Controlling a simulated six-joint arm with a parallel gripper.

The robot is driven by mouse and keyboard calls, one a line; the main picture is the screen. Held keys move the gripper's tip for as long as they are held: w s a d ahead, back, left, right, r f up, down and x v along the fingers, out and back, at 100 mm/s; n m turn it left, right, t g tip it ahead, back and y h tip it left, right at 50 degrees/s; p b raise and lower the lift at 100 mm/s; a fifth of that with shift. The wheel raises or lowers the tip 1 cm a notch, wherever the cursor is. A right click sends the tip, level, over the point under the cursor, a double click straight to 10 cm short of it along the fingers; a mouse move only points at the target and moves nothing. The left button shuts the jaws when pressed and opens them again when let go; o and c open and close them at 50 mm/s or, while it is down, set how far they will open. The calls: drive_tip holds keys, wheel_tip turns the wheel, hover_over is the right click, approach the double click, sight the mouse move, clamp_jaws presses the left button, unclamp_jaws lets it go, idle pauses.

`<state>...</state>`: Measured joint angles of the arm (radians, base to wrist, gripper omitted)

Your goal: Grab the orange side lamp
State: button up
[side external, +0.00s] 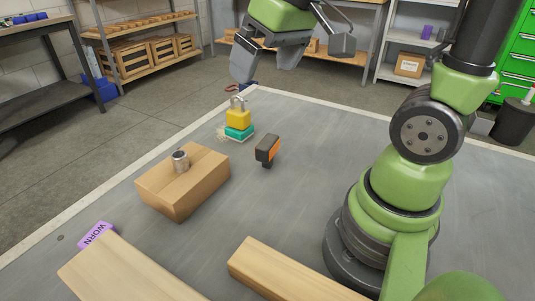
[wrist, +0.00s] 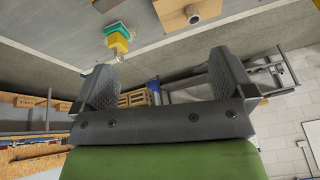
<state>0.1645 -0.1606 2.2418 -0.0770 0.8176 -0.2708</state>
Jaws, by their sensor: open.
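The orange side lamp (side external: 268,150) has an orange face and a dark housing. It stands on the grey table right of the cardboard box in the side external view. My gripper (side external: 266,62) is open and empty, high above the far edge of the table, up and apart from the lamp. In the wrist view my gripper (wrist: 163,80) shows its two grey fingers spread wide with nothing between them.
A cardboard box (side external: 182,190) carries a metal cylinder (side external: 180,161). A yellow padlock (side external: 238,118) sits on a teal block (side external: 239,132) behind the lamp. Wooden beams (side external: 290,272) and a purple WORN tag (side external: 96,235) lie at the front. The table right of the lamp is clear.

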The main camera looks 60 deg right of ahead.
drive_tip(key=w+d+f+n+g, duration=0.25)
drive_tip(key=w+d+f, duration=0.35)
drive_tip(key=f, duration=0.4)
drive_tip(key=g, duration=0.2)
hover_over(268, 141)
drive_tip(key=f, duration=0.4)
drive_tip(key=shift+w+a+f, duration=0.15)
drive_tip(key=shift+a+f, duration=0.05)
drive_tip(key=shift+f, duration=0.15)
drive_tip(key=shift+n, duration=0.25)
wheel_tip(268, 141, down, 4)
drive_tip(key=shift+d+f, duration=0.1)
drive_tip(key=shift+f, duration=0.15)
drive_tip(key=shift+d+f, duration=0.15)
drive_tip(key=shift+f, duration=2.85)
drive_tip(key=c, duration=1)
